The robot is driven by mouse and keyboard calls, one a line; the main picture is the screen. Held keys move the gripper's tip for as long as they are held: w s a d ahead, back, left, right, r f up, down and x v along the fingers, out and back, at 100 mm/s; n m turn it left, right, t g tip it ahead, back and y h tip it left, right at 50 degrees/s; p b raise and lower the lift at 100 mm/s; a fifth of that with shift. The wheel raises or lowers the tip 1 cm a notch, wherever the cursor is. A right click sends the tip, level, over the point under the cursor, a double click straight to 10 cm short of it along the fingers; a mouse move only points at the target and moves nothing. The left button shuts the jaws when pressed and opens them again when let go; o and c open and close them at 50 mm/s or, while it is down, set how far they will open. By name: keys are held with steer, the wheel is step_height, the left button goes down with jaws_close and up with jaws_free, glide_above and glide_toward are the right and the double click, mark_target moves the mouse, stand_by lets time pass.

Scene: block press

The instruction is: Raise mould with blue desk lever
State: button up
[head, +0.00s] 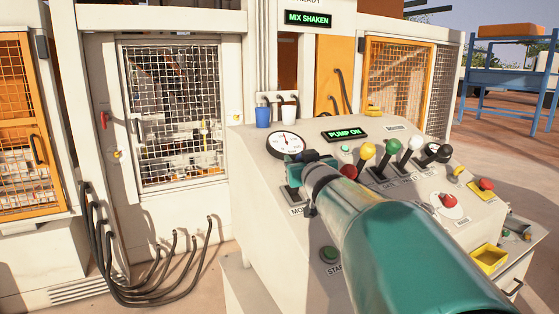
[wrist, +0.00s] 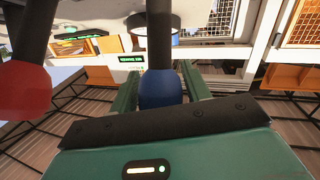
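The blue desk lever's round knob (wrist: 161,88) sits between the two green fingers of my gripper in the wrist view, on a dark shaft. The fingers lie close along both sides of the knob; I cannot tell whether they press on it. In the head view my gripper (head: 304,163) is at the left end of the lever row on the console (head: 262,190), and my arm hides most of this lever. The mould is not clearly visible; the meshed press door (head: 172,110) stands shut at left.
Levers with red, yellow, green, white and black knobs stand to the right; the red knob (wrist: 22,88) is near my gripper in the wrist view. A round gauge (head: 286,144) is just behind. A lit display (head: 344,134) reads PUMP ON. Cables (head: 165,285) lie on the floor.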

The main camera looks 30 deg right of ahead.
jaws_close()
steer(key=shift+w+r, duration=0.15)
steer(key=shift+w, duration=0.2)
steer(key=w, duration=0.4)
steer(key=shift+w+d, duration=0.15)
steer(key=shift+w, duration=0.2)
steer(key=shift+o, duration=1.8)
jaws_free()
steer(key=shift+w+f, duration=0.1)
steer(key=shift+f, duration=0.1)
steer(key=shift+r, duration=0.2)
steer(key=shift+s, duration=0.5)
steer(key=v, duration=1.3)
